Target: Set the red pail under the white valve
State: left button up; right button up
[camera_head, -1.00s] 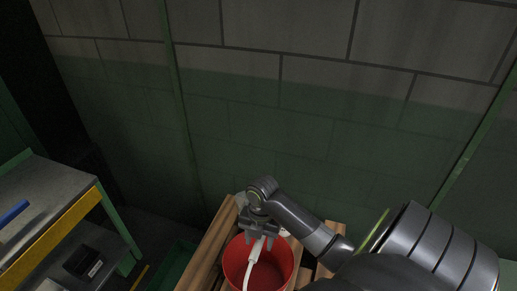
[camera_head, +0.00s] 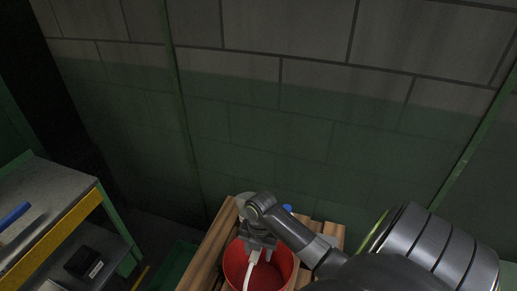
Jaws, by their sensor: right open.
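The red pail (camera_head: 236,263) stands on a wooden slatted pallet (camera_head: 211,245) at the bottom middle of the head view. Its white handle (camera_head: 256,272) lies across its opening. My right gripper (camera_head: 261,254) is over the far part of the pail's opening, fingers pointing down, at the upper end of the handle. The jaws are open; I cannot tell whether the handle lies between them. My left gripper is not in view. I cannot make out a white valve for certain; a pale round shape (camera_head: 241,200) shows just behind my right wrist.
A small blue thing (camera_head: 287,208) shows behind my right arm. A metal shelf (camera_head: 45,196) with a yellow edge stands at left, holding a blue bar (camera_head: 14,215). A black box (camera_head: 82,262) is on its lower level. A block wall (camera_head: 300,120) closes off the back.

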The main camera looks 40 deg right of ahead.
dwell(0.3)
grip_shut()
dwell(0.4)
